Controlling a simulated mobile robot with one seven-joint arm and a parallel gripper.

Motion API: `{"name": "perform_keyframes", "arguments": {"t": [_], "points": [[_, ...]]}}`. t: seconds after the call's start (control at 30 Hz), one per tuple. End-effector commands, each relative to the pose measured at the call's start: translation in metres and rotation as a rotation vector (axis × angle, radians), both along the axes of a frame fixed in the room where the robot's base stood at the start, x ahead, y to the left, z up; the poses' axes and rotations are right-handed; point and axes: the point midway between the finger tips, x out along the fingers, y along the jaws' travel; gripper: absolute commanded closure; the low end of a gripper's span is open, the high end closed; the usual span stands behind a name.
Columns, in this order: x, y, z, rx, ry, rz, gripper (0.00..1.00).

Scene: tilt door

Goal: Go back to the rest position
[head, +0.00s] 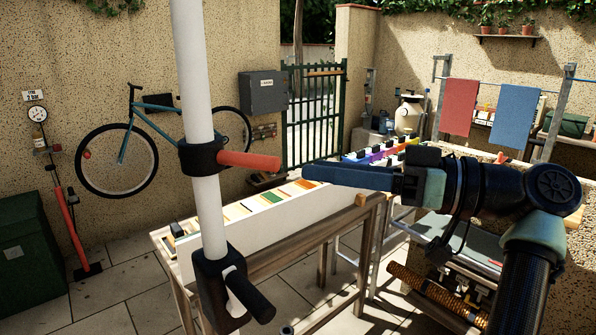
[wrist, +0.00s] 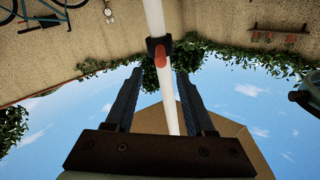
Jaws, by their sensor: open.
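My gripper (head: 312,172) is held out level to the left from my arm in the head view. In the wrist view its two dark fingers (wrist: 159,74) stand apart with nothing gripped between them. A white upright pole (head: 199,110) is left of the fingertips. A red peg (head: 248,160) on the pole's black collar (head: 201,156) points toward the fingertips, with a small gap in the picture. In the wrist view the red peg (wrist: 160,62) and the white pole (wrist: 156,20) show between the fingers. The rest position itself is not marked in either view.
A black bracket with a handle (head: 248,296) sits low on the pole. A wooden bench (head: 270,258) with coloured items runs behind it. A bicycle (head: 150,135), a green bin (head: 30,250) and a green gate (head: 315,115) are farther back. Hanging towels (head: 459,107) are behind my arm.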

Motion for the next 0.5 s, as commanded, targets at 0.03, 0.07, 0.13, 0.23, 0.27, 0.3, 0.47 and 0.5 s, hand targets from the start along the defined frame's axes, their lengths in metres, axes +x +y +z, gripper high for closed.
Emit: {"name": "perform_keyframes", "arguments": {"t": [0.03, 0.07, 0.13, 0.23, 0.27, 0.3, 0.47, 0.5], "points": [[-0.001, -0.004, 0.0, 0.0, -0.001, -0.001, 0.46], [-0.002, -0.005, 0.001, 0.0, -0.002, -0.001, 0.46], [-0.002, -0.006, 0.001, 0.0, -0.002, 0.0, 0.46], [-0.002, -0.006, 0.001, -0.001, -0.002, 0.0, 0.46], [-0.002, -0.006, 0.001, 0.0, -0.001, 0.0, 0.46], [-0.002, -0.006, 0.001, 0.0, -0.001, 0.0, 0.46], [0.001, -0.003, -0.004, -0.009, 0.01, -0.013, 0.46], [0.004, 0.001, -0.01, -0.021, 0.025, -0.031, 0.46]]}}
